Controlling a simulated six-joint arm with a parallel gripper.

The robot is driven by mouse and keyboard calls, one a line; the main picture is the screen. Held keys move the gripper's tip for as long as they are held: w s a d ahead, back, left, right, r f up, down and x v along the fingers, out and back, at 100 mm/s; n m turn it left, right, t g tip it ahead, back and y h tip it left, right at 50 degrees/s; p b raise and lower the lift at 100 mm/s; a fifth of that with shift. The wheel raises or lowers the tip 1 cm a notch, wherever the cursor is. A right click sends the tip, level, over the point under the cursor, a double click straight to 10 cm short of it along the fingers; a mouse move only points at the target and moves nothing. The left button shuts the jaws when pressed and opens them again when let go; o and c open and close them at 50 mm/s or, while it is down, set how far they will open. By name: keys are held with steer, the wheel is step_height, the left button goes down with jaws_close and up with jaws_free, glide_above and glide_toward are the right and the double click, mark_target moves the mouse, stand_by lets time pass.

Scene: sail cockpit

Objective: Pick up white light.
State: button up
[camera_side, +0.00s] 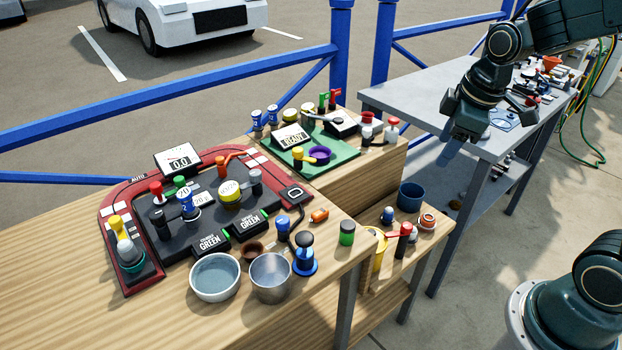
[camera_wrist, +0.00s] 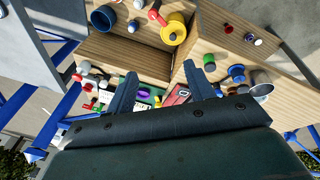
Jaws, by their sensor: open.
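My gripper (camera_side: 450,152) hangs in the air in the side view, in front of the grey metal table and above and to the right of the wooden benches. In the wrist view its two fingers (camera_wrist: 160,70) stand apart with nothing held between them. A small whitish piece (camera_side: 412,236) stands on the low wooden shelf beside a red-topped cylinder, well below my gripper. A small white piece also shows at the top edge of the wrist view (camera_wrist: 139,4). I cannot tell for sure whether either is the white light.
A blue cup (camera_side: 411,196), a blue-topped knob (camera_side: 387,214) and a yellow container (camera_side: 379,250) crowd the low shelf. The red-edged console (camera_side: 120,268), a white bowl (camera_side: 215,291) and a metal cup (camera_side: 271,293) are at left. The grey table (camera_side: 395,97) stands behind my gripper.

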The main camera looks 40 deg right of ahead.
steer(key=w+d+f+n+g, duration=0.1)
steer(key=w+d+f+n, duration=0.4)
steer(key=f, duration=0.4)
steer(key=n+g, duration=0.2)
steer(key=n, duration=0.2)
glide_above(414, 227)
step_height(414, 227, down, 15)
steer(key=shift+a+f+y, duration=0.15)
steer(key=shift+y, duration=0.15)
steer(key=shift+f, duration=0.1)
steer(key=shift+f, duration=4.2)
steer(key=shift+f, duration=2.55)
steer(key=c, duration=0.7)
